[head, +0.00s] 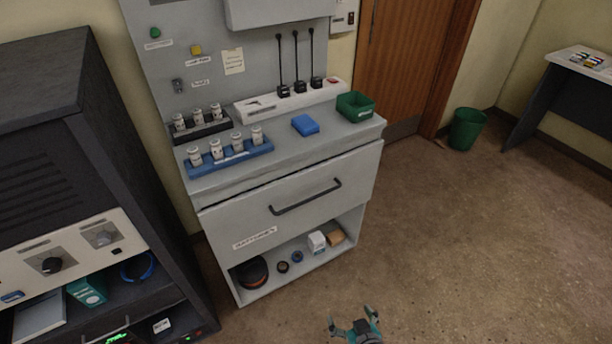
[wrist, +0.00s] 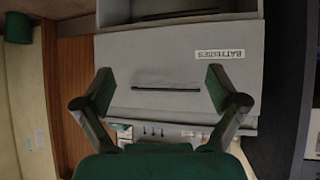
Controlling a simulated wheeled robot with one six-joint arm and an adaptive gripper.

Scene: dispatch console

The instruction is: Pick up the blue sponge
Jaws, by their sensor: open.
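The blue sponge (head: 305,125) lies flat on the grey console's worktop (head: 330,134), between the blue vial rack and the green tray. I cannot make it out in the wrist view. My gripper (head: 352,319) is low at the bottom of the head view, over the floor in front of the console and well apart from the sponge. In the wrist view my gripper (wrist: 160,84) is open with nothing between its fingers, and it faces the drawer front.
On the worktop are a blue rack (head: 230,157) of vials, a dark rack (head: 203,131), a white power strip (head: 290,99) and a green tray (head: 355,106). The drawer (head: 300,187) has a protruding handle (head: 306,197). An open shelf lies below.

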